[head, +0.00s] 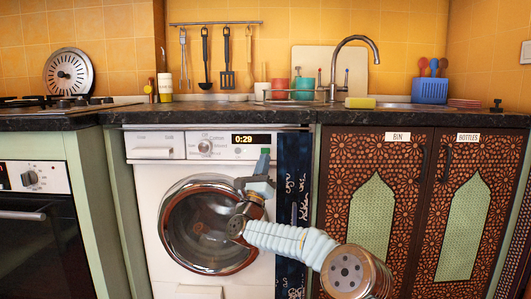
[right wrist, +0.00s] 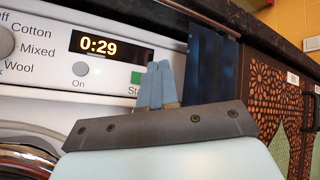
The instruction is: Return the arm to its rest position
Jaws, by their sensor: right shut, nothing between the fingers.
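My right arm reaches up from the lower right in the head view. Its right gripper (head: 263,162) is shut and empty, pointing up in front of the washing machine (head: 150,200), just below its display. In the right wrist view the closed blue-grey fingers (right wrist: 161,85) stand just right of the green start button (right wrist: 138,78) and cover part of its label. I cannot tell whether the fingertips touch the panel. The display (right wrist: 112,47) reads 0:29. My left gripper is not in view.
The dark countertop edge (head: 225,118) runs above the machine. A dark patterned cloth (head: 293,200) hangs right of the machine, then carved cupboard doors (head: 380,150). An oven (head: 40,215) stands at the left. The sink faucet (head: 350,55) is above the counter.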

